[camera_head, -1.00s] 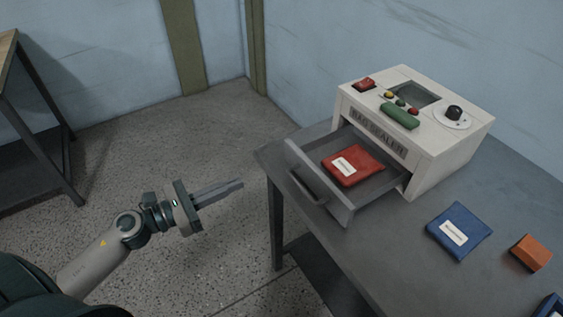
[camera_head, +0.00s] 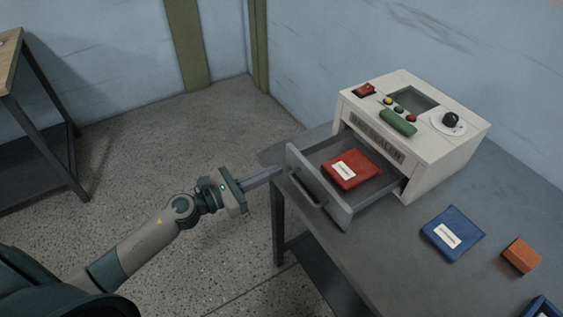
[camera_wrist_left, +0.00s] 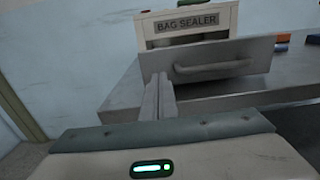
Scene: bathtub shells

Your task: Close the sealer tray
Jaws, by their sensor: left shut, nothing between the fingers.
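The bag sealer (camera_head: 440,160) is a cream box on the grey table, and it also shows in the left wrist view (camera_wrist_left: 186,22). Its grey tray (camera_head: 318,190) is pulled out towards me, with a bar handle on its front. The tray front also shows in the left wrist view (camera_wrist_left: 262,58). A red bag (camera_head: 352,171) with a white label lies in the tray. My left gripper (camera_head: 280,172) is shut and empty, its fingertips close to the left end of the tray front. I cannot tell whether they touch it. My right gripper is not in view.
A blue bag (camera_head: 452,234) and an orange block (camera_head: 521,256) lie on the table (camera_head: 390,270) right of the tray. A dark blue object (camera_head: 541,308) is at the bottom right edge. Another table (camera_head: 40,140) stands at the far left. The floor between is clear.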

